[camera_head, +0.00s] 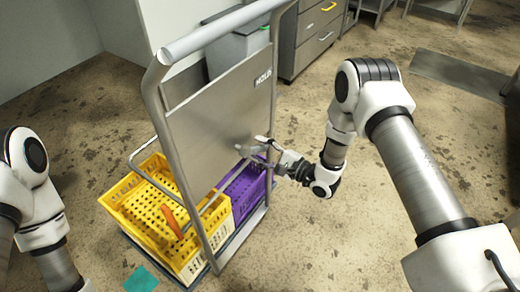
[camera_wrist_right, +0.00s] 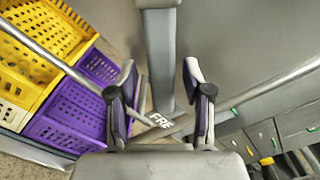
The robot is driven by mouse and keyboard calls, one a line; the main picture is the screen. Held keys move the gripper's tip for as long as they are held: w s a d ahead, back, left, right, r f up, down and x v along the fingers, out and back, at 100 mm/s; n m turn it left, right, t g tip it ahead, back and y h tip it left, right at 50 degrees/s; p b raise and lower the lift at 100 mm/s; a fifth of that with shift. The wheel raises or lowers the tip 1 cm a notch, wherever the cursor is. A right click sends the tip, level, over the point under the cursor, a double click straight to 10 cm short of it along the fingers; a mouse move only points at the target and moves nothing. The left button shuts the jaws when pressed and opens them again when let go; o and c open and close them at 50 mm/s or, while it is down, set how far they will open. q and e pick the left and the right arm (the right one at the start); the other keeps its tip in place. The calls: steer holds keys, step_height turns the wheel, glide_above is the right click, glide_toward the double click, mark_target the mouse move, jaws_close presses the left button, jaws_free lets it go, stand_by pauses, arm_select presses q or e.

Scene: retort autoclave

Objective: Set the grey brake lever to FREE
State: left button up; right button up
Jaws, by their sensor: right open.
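The grey brake lever (camera_wrist_right: 162,65) is a long straight bar in the right wrist view. It runs down from the top edge and its lower part lies between my fingers. My right gripper (camera_wrist_right: 162,92) is open, with one finger on each side of the lever; I cannot tell whether either touches it. A white FREE label (camera_wrist_right: 159,121), partly cut off, shows below the lever. In the head view my right gripper (camera_head: 258,148) is at the cart's metal panel (camera_head: 215,125), below the HOLD label (camera_head: 263,78). The lever is hard to make out there. My left gripper is out of view.
The cart holds a yellow crate (camera_head: 125,208) and a purple crate (camera_head: 246,196) on its lower deck. Its tubular frame (camera_head: 152,95) surrounds the panel. An orange part (camera_head: 172,222) shows by the yellow crate. Grey drawers (camera_head: 316,40) stand behind.

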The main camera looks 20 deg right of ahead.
steer(key=v, duration=1.2)
steer(key=s+a+f+g, duration=0.3)
steer(key=a+f, duration=0.1)
steer(key=a, duration=0.3)
steer(key=s+f+n+g+h, duration=0.4)
steer(key=s+f+n+h, duration=0.1)
steer(key=s+f, duration=0.25)
steer(key=s+d+f+n+g+h, duration=0.2)
steer(key=s+d+n+g+h, duration=0.15)
steer(key=s+n, duration=0.35)
steer(key=s+d+f+n+g+h, duration=0.3)
steer(key=s+n+g, duration=0.15)
steer(key=s, duration=0.45)
step_height(320, 180, up, 23)
steer(key=p, duration=2.2)
steer(key=shift+w+n+t, duration=0.3)
steer(key=shift+n+t, duration=0.1)
steer(key=shift+n, duration=0.05)
